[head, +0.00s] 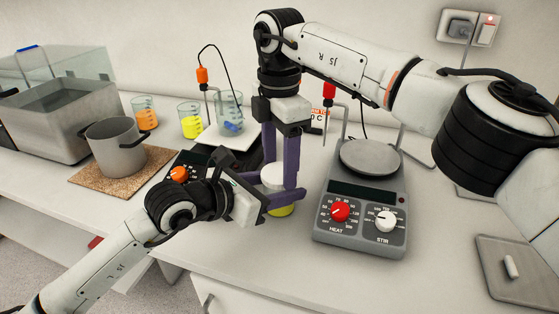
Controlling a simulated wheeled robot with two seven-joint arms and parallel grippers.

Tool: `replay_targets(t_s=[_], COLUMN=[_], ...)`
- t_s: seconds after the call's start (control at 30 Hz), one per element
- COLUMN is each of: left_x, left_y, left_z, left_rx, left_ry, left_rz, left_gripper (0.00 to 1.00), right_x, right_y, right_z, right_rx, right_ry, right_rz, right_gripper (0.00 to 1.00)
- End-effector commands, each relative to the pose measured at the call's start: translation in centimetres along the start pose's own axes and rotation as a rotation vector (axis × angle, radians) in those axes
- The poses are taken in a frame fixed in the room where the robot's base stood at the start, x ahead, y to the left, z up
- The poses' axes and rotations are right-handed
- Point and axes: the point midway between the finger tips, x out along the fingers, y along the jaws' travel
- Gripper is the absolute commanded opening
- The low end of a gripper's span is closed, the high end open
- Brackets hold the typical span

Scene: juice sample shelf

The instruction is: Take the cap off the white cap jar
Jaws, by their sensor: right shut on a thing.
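The white cap jar stands on the bench in the head view, left of the hot plate; its yellow lower part (281,211) shows below the fingers. The white cap (274,177) is on top, partly hidden by purple fingers. My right gripper (281,182) comes down from above and is shut on the white cap. My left gripper (285,199) reaches in from the lower left, with a purple finger across the jar just below the cap.
A hot plate stirrer (362,205) stands close on the right. Behind are a beaker (229,112) on a stirrer, a yellow-filled beaker (191,122) and an orange one (144,112). A grey pot (117,148) sits on a cork mat (92,181) at left. The front bench is clear.

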Motion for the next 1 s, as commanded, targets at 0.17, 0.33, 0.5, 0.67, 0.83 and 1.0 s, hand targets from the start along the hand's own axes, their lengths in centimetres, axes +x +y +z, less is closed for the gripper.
replay_targets(t_s=[0.17, 0.33, 0.5, 0.67, 0.83, 1.0], left_x=[0.00, 0.00, 0.01, 0.01, 0.01, 0.01], left_y=[0.00, 0.00, 0.00, 0.00, 0.00, 0.01], left_z=[-0.05, -0.05, -0.06, -0.06, -0.06, -0.06], left_rx=[0.000, 0.000, 0.000, 0.000, 0.000, 0.000], left_ry=[0.001, 0.001, 0.001, 0.001, 0.001, 0.001], left_rz=[0.000, 0.000, 0.000, 0.000, 0.000, 0.000], left_gripper=[0.00, 0.00, 0.00, 0.00, 0.00, 0.00], right_x=[-0.04, -0.06, -0.08, -0.09, -0.10, -0.10], right_y=[0.02, 0.03, 0.02, 0.02, 0.02, 0.02], right_z=[0.00, 0.00, 0.01, 0.02, 0.02, 0.02], right_rx=[-0.002, -0.150, -0.433, -0.580, -0.597, -0.595], right_ry=[0.000, 0.000, -0.001, -0.001, -0.001, -0.001], right_rz=[0.001, 0.001, 0.001, 0.001, 0.001, 0.001], right_gripper=[0.30, 0.30, 0.30, 0.30, 0.30, 0.63])
